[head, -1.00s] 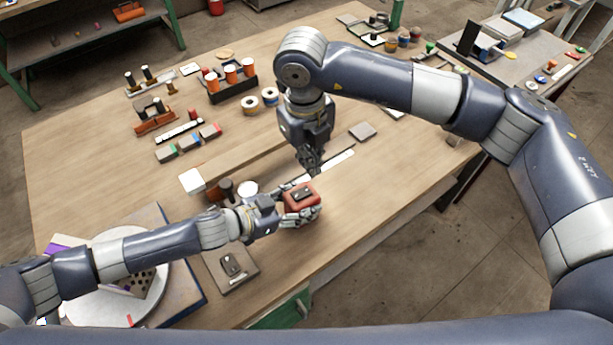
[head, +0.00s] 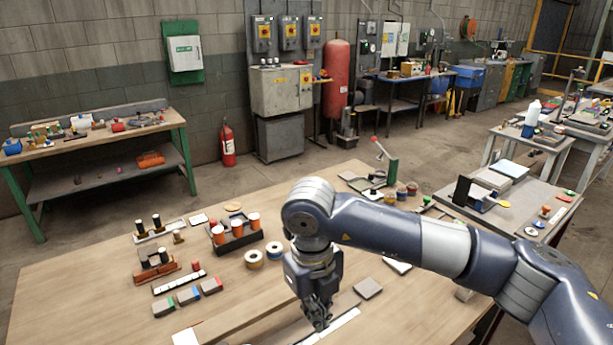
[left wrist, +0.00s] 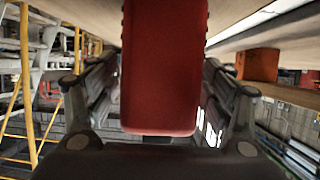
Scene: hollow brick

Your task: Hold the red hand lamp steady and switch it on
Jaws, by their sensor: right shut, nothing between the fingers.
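The red hand lamp (left wrist: 165,70) fills the middle of the left wrist view as a red body with rounded edges. My left gripper (left wrist: 162,95) has a finger on each side of it and is shut on it. The lamp's switch side does not show there. The lamp and my left gripper are out of the head view. My right gripper (head: 320,322) points down over the workbench (head: 90,290) near the bottom of the head view, shut and empty. I cannot tell its distance from the lamp.
On the bench stand a dark rack with orange-and-white cylinders (head: 235,232), tape rolls (head: 254,259), small coloured blocks (head: 188,297) and a grey square plate (head: 368,288). A side table (head: 500,200) stands at the right. Bare wood lies left of the blocks.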

